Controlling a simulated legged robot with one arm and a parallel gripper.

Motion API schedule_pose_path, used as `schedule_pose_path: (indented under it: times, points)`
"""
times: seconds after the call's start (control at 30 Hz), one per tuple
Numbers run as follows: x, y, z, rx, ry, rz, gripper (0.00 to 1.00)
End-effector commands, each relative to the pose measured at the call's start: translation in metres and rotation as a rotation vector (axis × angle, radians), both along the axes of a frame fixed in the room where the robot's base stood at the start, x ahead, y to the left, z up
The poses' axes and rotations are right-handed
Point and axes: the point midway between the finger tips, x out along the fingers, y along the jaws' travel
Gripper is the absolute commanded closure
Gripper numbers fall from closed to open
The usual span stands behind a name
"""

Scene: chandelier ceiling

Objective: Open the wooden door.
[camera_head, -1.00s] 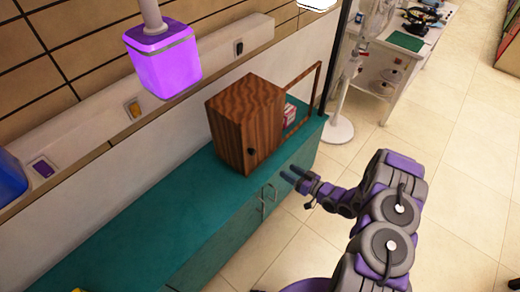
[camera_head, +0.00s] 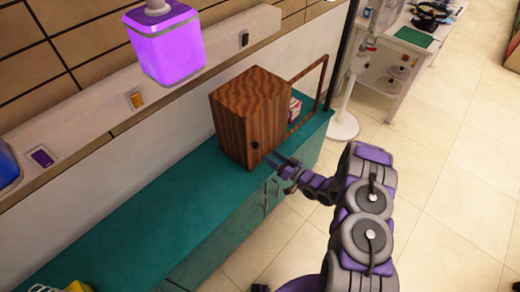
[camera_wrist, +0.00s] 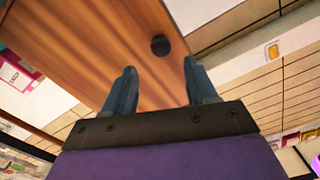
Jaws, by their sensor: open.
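A small dark-grained wooden cabinet (camera_head: 237,112) stands on the teal counter (camera_head: 150,205). Its wooden door (camera_head: 268,122) is closed and carries a round dark knob (camera_head: 256,145). In the wrist view the door (camera_wrist: 90,45) fills much of the upper picture, with the knob (camera_wrist: 160,45) beyond and between the fingertips. My gripper (camera_head: 279,165) is just in front of the cabinet's lower part, near the knob. In the wrist view my gripper (camera_wrist: 160,80) is open, with nothing between its fingers. The knob is apart from the fingers.
A wooden frame (camera_head: 323,85) and a red-and-white box (camera_head: 294,108) are on the counter right of the cabinet. A purple lamp (camera_head: 166,48) hangs at upper left. A white stand (camera_head: 343,125) stands on the floor beyond the counter. The tiled floor (camera_head: 450,200) at right is clear.

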Motion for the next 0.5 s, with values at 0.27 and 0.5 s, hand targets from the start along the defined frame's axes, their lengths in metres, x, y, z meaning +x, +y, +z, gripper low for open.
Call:
schedule_pose_path:
  times: [0.27, 0.5]
  points:
    - [0.028, 0.038, -0.001, 0.002, -0.001, 0.002, 0.43]
    - [0.043, 0.057, 0.0, 0.001, -0.003, 0.001, 0.43]
